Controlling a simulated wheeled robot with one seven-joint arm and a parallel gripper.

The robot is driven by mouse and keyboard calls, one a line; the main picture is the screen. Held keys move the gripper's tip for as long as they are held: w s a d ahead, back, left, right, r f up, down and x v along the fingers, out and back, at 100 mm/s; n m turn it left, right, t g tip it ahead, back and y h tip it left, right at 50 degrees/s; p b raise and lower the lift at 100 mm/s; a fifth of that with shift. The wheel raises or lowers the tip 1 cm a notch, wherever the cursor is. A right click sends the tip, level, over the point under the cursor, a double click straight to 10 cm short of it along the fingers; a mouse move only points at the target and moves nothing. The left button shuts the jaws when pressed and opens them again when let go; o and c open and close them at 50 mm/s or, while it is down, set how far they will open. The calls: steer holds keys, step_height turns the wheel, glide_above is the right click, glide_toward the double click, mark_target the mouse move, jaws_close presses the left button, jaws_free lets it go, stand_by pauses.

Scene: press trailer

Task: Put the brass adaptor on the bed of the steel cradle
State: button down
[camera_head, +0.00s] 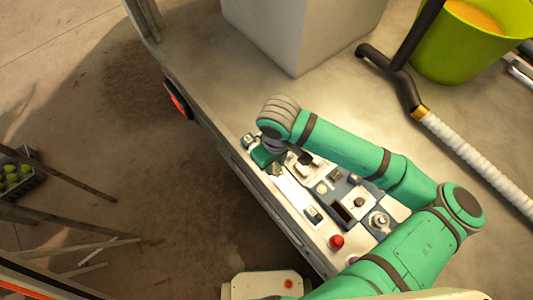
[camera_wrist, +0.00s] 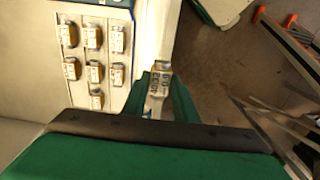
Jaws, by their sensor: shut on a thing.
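My gripper (camera_wrist: 161,92) has its green fingers closed on a small tan-and-grey piece (camera_wrist: 160,79) with dark marks on its face. I cannot tell surely that this is the brass adaptor. In the head view my gripper (camera_head: 268,155) is at the left end of the row of fittings, over the trailer's edge strip. The held piece is not clear there. I cannot single out the steel cradle; a dark open-topped fitting (camera_head: 341,212) and a grey round fitting (camera_head: 379,220) stand to the right of my gripper.
A red knob (camera_head: 336,242) stands near the front fittings. A pale box (camera_head: 290,35), a green bucket (camera_head: 455,45) and a white ribbed hose (camera_head: 475,160) are on the trailer. Several small marked pieces sit on a pale panel (camera_wrist: 30,60). Floor lies beyond the trailer's left edge.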

steer(key=w+a+f, duration=0.1)
steer(key=w+f, duration=0.1)
steer(key=w, duration=0.1)
steer(key=w+a+f, duration=0.1)
steer(key=w+f, duration=0.2)
steer(key=w+a+f, duration=0.2)
steer(key=w, duration=0.1)
steer(key=shift+f, duration=0.2)
steer(key=shift+w+a+f, duration=0.1)
steer(key=shift+w+f, duration=0.4)
steer(key=shift+f, duration=0.1)
steer(key=shift+w+f, duration=0.1)
steer(key=shift+f, duration=1.45)
steer(key=shift+f, duration=0.2)
steer(key=c, duration=1.4)
jaws_free()
